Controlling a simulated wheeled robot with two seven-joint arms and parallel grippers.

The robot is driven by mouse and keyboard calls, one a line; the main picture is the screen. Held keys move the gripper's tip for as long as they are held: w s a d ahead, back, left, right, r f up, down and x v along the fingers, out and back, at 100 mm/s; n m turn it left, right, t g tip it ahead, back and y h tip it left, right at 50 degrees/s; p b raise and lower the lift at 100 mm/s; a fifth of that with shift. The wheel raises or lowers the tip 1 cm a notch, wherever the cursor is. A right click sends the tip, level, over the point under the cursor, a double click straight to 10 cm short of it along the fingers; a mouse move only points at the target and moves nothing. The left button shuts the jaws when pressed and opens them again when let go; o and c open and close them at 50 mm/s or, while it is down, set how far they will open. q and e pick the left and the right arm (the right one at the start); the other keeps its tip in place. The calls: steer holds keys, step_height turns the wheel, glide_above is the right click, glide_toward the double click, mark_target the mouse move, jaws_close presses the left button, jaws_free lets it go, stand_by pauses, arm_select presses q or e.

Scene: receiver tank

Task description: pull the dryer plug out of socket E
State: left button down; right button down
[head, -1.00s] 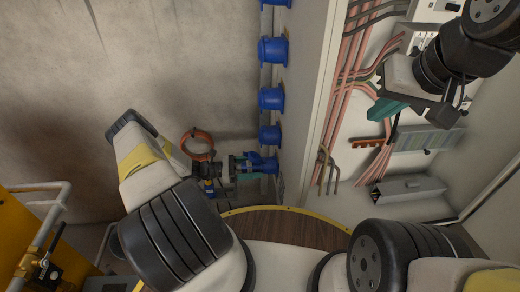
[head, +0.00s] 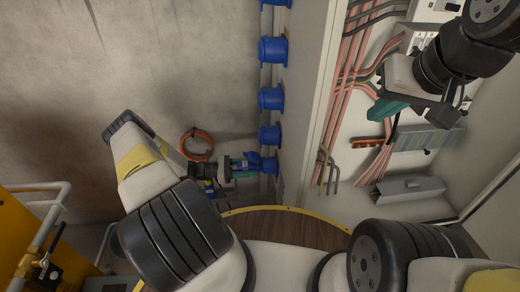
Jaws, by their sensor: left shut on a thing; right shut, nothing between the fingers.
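Blue sockets stick out in a column from the white cabinet's side; no letters are readable, so I cannot tell which is socket E. My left gripper (head: 245,167) is at the lowest socket (head: 269,165), shut on a small blue piece beside it, apparently the dryer plug (head: 254,159). The fingers hide much of the plug, and I cannot tell whether it is seated or apart from the socket. My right gripper (head: 385,109), with teal fingers, is shut and empty in front of the open cabinet at upper right, far from the plug.
An orange ring (head: 197,145) is by the wall beside my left gripper. The cabinet (head: 309,100) holds pink pipes (head: 350,85), an orange strip (head: 368,142) and a grey box (head: 408,188). A yellow unit with a pale rail (head: 55,218) stands at lower left. The wall area at upper left is clear.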

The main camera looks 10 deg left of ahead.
mark_target(239, 168)
arm_select(q)
steer(key=shift+v, duration=2.2)
steer(key=c, duration=1.5)
jaws_free()
jaws_close()
